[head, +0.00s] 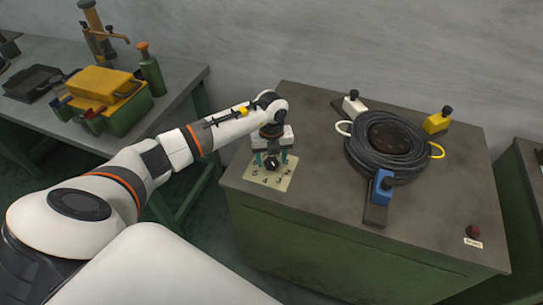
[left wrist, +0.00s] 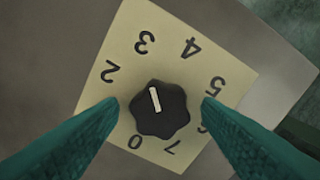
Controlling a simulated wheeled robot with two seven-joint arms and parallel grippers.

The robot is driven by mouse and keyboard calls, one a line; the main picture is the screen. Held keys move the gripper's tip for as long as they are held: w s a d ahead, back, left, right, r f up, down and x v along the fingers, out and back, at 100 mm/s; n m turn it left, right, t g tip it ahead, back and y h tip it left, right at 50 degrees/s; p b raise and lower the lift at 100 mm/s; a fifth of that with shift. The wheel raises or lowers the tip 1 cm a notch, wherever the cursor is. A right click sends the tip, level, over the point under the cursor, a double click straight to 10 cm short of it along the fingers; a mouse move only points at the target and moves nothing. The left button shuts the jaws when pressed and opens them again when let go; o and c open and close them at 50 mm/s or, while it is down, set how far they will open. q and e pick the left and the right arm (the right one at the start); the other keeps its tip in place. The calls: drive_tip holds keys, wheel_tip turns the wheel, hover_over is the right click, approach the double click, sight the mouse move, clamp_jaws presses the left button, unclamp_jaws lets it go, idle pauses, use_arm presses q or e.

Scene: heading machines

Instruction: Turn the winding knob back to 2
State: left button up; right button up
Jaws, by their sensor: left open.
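The winding knob (left wrist: 160,118) is a black lobed knob with a white pointer line. It sits on a cream dial plate (left wrist: 225,65) with digits around it. In the left wrist view the pointer aims at about the 3; the 2 is the neighbouring mark to the left. My left gripper (head: 270,159) is over the dial at the left end of the machine top. Its green fingers are open, one on each side of the knob, with visible gaps. In the head view the knob (head: 272,165) is partly hidden by the gripper. My right gripper is out of view.
The machine top (head: 315,125) also holds a black cable coil (head: 360,160) with blue (head: 382,187), yellow (head: 436,123) and white (head: 354,105) blocks around it. A red button (head: 473,231) sits at the front right. A side bench (head: 50,130) stands left with a yellow-topped toolbox (head: 103,85).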

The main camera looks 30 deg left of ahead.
use_arm(q)
drive_tip(key=shift+f, duration=0.3)
drive_tip(key=c, duration=1)
drive_tip(key=shift+n, duration=0.3)
drive_tip(key=n+p, duration=0.1)
drive_tip(key=n, duration=0.3)
drive_tip(key=shift+r, duration=0.1)
drive_tip(key=n+p, duration=0.1)
drive_tip(key=n, duration=0.3)
drive_tip(key=shift+n, duration=0.3)
